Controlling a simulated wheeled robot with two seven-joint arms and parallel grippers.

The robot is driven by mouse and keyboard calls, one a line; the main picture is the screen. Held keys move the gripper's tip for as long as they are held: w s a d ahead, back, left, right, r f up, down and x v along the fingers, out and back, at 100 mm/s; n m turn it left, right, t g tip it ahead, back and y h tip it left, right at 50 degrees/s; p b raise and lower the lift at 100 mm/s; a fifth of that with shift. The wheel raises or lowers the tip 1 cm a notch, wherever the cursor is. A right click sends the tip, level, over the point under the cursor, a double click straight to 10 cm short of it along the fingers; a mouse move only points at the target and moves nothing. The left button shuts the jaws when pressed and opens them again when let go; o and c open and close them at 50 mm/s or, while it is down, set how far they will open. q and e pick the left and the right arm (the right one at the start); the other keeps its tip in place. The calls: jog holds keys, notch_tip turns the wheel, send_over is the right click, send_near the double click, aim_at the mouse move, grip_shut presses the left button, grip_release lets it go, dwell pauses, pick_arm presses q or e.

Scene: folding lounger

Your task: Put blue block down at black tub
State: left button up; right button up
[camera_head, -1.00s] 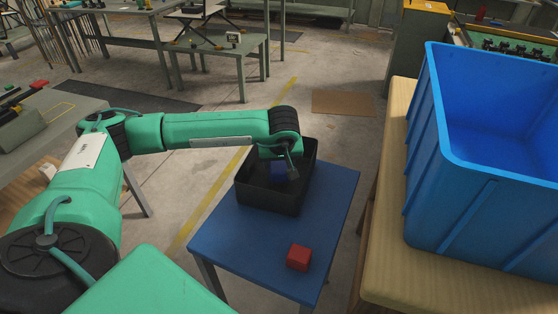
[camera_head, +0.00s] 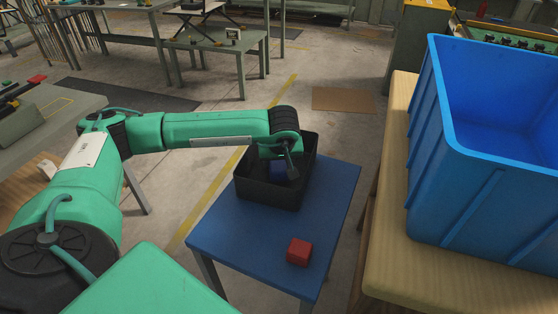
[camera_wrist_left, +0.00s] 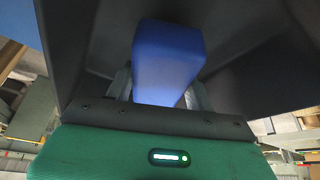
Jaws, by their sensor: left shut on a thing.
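The blue block (camera_head: 278,169) is inside the black tub (camera_head: 270,194), below the tub's rim. The tub stands on the small blue table. My left gripper (camera_head: 285,162) reaches down into the tub from above and is shut on the block. In the left wrist view the blue block (camera_wrist_left: 167,62) sits between the two fingers, with the dark tub walls (camera_wrist_left: 245,75) around it. I cannot tell whether the block touches the tub floor. My right gripper is not in view.
A red block (camera_head: 299,251) lies on the blue table (camera_head: 240,247) in front of the tub. A large blue bin (camera_head: 470,200) stands on a wooden table (camera_head: 400,270) at the right. A grey workbench (camera_head: 60,125) is at the left.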

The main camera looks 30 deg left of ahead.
pick_arm(q)
jog(key=o, duration=1)
jog(key=shift+o, duration=0.2)
jog(key=v, duration=1.4)
jog(key=shift+b, duration=0.3)
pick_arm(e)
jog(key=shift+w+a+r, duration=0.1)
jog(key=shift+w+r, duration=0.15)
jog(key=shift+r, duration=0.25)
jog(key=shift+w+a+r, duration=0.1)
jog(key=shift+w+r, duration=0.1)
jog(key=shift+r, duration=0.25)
pick_arm(q)
jog(key=shift+w, duration=0.1)
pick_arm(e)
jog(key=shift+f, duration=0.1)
